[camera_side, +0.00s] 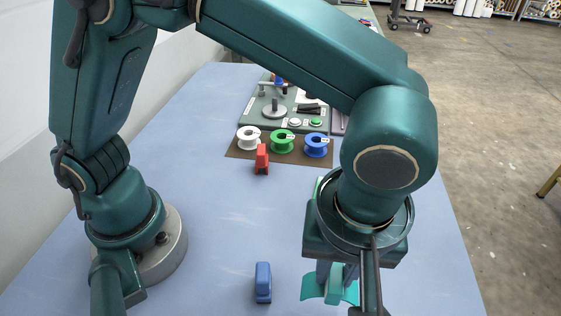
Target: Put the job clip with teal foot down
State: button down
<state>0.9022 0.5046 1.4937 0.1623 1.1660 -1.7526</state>
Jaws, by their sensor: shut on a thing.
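My gripper (337,280) points down at the lower right and is shut on the teal job clip (335,287). The clip's upper part is between the fingers. A flat teal piece (312,288) shows on both sides below the fingers; I cannot tell whether it is the clip's foot or lies on the table. Whether the clip touches the table cannot be told, as my wrist hides part of it. A blue clip (263,282) stands on the table left of the gripper. A red clip (262,159) stands farther back, by the spools.
A brown mat (236,152) bears a white spool (248,138), a green spool (282,142) and a blue spool (316,146). Behind it is a dark green panel (254,108) with buttons and a round metal part. The blue table (215,225) is clear between the red and blue clips.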

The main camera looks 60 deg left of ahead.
aim_at(342, 299)
jog(key=shift+s+d+f, duration=0.3)
jog(key=shift+d+f, duration=0.15)
jog(key=shift+d, duration=0.15)
jog(key=shift+s+d+f, duration=0.3)
jog(key=shift+d+f, duration=0.15)
jog(key=shift+d, duration=0.15)
jog(key=shift+f, duration=1.95)
jog(key=c, duration=0.8)
grip_release()
jog(key=shift+f, duration=0.15)
